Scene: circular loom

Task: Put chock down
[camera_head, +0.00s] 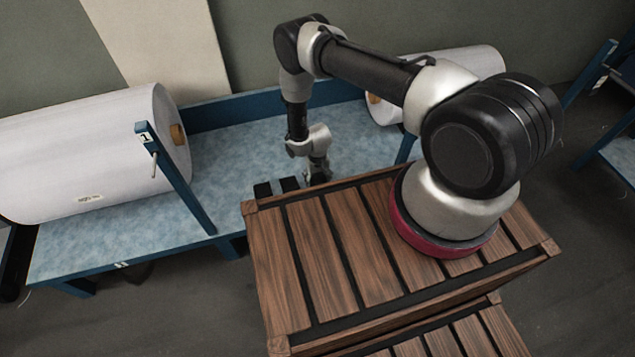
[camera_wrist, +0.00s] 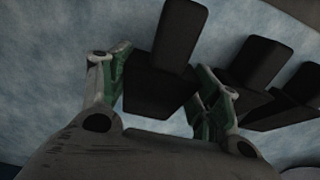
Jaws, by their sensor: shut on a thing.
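My gripper (camera_wrist: 165,78) is shut on a dark, nearly black chock (camera_wrist: 155,88), with a green-edged finger on each side of it. The chock has an upright block rising from a wider base. It is over the mottled pale-blue bed of the blue stand (camera_head: 235,150); I cannot tell if it touches the bed. In the head view my gripper (camera_head: 318,172) is low over this bed, behind the slatted wooden top, and the held chock is not clearly seen there.
Further dark chocks (camera_wrist: 257,62) stand close to the right of the held one in the wrist view; dark blocks (camera_head: 263,189) show near the wooden top. A large white roll (camera_head: 80,155) lies left, behind a blue post (camera_head: 175,180). Another roll (camera_head: 465,60) lies right.

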